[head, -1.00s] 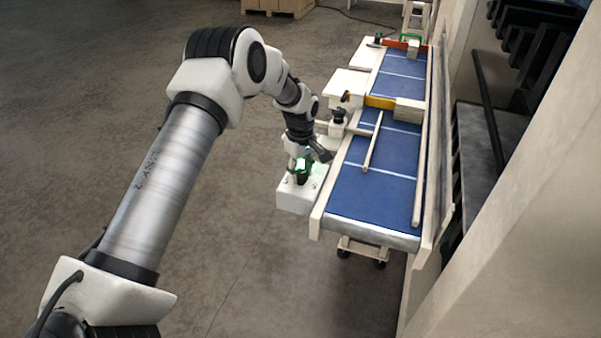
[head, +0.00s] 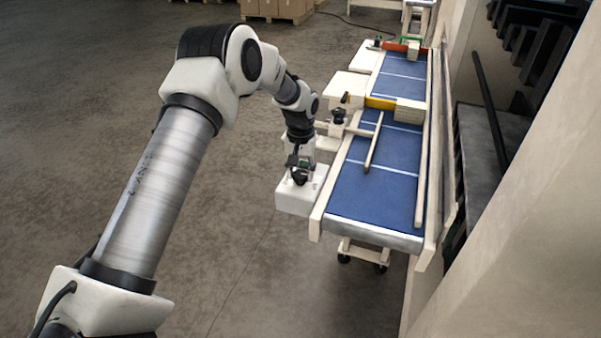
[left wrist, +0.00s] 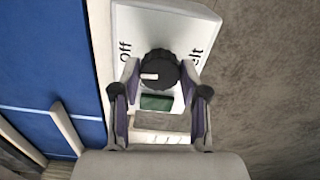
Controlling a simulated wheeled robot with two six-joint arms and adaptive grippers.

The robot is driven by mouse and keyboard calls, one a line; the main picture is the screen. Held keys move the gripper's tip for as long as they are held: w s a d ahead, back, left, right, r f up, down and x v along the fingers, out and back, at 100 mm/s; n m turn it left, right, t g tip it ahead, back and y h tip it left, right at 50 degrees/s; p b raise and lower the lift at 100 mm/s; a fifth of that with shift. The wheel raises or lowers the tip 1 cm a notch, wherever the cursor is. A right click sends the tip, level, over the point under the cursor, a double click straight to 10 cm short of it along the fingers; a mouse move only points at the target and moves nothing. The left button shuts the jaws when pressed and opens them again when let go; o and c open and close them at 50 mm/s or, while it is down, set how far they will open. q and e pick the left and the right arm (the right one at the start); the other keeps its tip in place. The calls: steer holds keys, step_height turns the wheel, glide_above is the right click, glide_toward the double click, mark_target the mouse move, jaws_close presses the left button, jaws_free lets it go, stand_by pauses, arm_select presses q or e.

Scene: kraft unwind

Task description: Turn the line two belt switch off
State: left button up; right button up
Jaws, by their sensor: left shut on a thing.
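The belt switch is a black ribbed knob (left wrist: 160,62) with a white pointer mark on a white control box. In the left wrist view the mark points left, below the printed word "Off". A dark green indicator window (left wrist: 156,103) sits on the box beside the knob, between my fingers. My left gripper (left wrist: 158,77) is shut on the knob, one finger on each side. In the head view my left gripper (head: 299,172) points down over the white control box (head: 300,202) and hides most of the knob. My right gripper is not in view.
A blue belt conveyor (head: 375,190) with pale rails stands right of the box. An orange bar (head: 380,103) and a wooden stick (head: 374,142) lie across it. A beige wall (head: 540,220) borders the right. Open concrete floor lies to the left. Cartons (head: 275,8) stand far back.

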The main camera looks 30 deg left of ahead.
mark_target(301, 174)
arm_select(q)
steer(key=shift+s+f+m, duration=0.15)
steer(key=shift+m, duration=0.55)
steer(key=o, duration=1.1)
steer(key=shift+o, duration=0.2)
steer(key=shift+r, duration=0.3)
step_height(301, 174, up, 12)
steer(key=shift+f, duration=0.25)
